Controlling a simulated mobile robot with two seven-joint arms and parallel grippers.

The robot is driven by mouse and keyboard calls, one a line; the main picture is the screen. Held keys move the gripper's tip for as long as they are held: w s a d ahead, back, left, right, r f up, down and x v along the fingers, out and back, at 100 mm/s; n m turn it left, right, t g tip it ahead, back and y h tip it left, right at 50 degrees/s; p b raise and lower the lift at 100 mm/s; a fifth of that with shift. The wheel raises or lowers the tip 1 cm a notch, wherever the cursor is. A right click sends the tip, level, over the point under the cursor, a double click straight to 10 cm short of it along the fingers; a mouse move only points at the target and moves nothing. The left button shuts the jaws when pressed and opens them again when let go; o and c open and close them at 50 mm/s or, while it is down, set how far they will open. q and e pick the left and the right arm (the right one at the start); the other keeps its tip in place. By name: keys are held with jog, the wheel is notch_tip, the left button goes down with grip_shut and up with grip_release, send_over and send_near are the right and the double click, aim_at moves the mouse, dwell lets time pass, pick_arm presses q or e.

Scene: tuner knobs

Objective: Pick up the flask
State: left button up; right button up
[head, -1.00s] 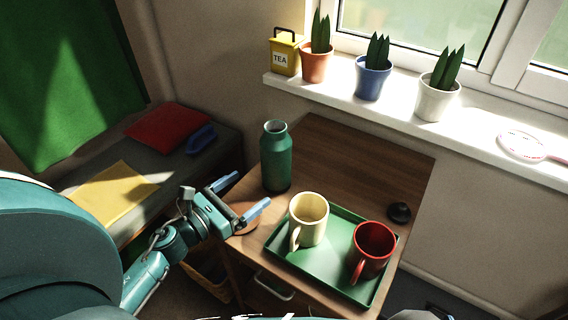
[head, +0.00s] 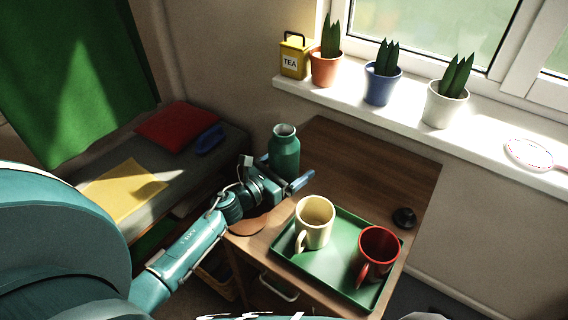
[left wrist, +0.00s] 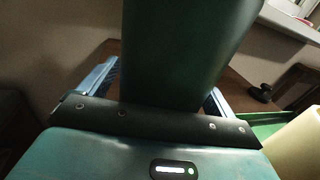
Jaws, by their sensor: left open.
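The flask (head: 284,150) is a dark green bottle with a short neck and an open top. It stands upright near the far left part of the wooden table (head: 345,150). My left gripper (head: 289,184) is at its lower body, on the near side, and hides its base in the head view. In the left wrist view the flask (left wrist: 185,55) fills the middle, between the two light blue fingers of my open left gripper (left wrist: 160,85). I cannot tell whether either finger touches it. My right gripper is not in view.
A green tray (head: 335,270) holds a cream mug (head: 316,222) and a red mug (head: 379,252), close right of my left gripper. A small black knob-like object (head: 404,218) lies by the tray.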

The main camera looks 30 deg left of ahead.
pick_arm(q)
jog(key=shift+c, duration=0.5)
jog(key=c, duration=1.4)
jog(key=shift+r, duration=0.15)
